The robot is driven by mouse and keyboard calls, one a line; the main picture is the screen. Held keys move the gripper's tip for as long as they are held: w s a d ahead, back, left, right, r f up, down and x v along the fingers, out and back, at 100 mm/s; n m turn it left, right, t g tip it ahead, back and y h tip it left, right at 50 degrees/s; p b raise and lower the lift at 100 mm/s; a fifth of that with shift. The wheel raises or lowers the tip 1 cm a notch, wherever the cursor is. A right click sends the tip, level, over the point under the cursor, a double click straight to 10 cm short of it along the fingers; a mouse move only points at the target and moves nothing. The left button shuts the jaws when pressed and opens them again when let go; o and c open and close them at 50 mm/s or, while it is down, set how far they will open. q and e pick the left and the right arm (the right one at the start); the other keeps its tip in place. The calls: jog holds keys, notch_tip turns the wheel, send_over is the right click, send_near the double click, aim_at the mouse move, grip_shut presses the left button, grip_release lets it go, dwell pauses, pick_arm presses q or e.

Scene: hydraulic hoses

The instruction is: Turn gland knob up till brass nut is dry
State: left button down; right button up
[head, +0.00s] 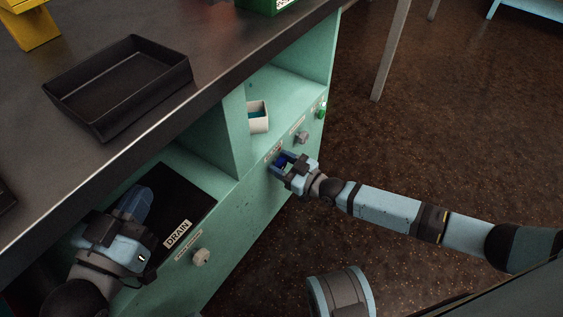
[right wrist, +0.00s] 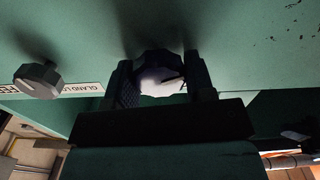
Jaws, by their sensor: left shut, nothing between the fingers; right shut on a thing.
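My right gripper (head: 282,163) is shut on a knob on the front of the green cabinet. In the right wrist view, the held knob (right wrist: 160,80) sits between the two fingers, with a pale face and a dark mark. A label starting "GLAND" (right wrist: 80,88) shows left of the fingers, beside a second, grey knob (right wrist: 38,80). The rest of the label is hidden, so I cannot tell for certain which knob it names. My left gripper (head: 135,203) is shut and empty, above the dark recess by the DRAIN label. I cannot make out the brass nut in either view.
The cabinet front (head: 262,205) also carries a grey knob (head: 302,137), a green button (head: 321,113) and a lower knob (head: 201,257). A pale cup (head: 258,116) stands in the open shelf. A black tray (head: 120,83) lies on the bench top.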

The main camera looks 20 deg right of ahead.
jog(key=shift+m, duration=0.8)
jog(key=shift+d+m+p, duration=0.1)
jog(key=shift+m+p, duration=0.4)
jog(key=shift+m, duration=1.8)
pick_arm(q)
jog(key=shift+s+d+f+n, duration=0.1)
jog(key=shift+s+d+n, duration=0.1)
jog(key=shift+s+n, duration=0.15)
pick_arm(e)
jog(key=shift+m, duration=0.3)
pick_arm(q)
jog(key=shift+f, duration=0.1)
pick_arm(e)
jog(key=o, duration=0.9)
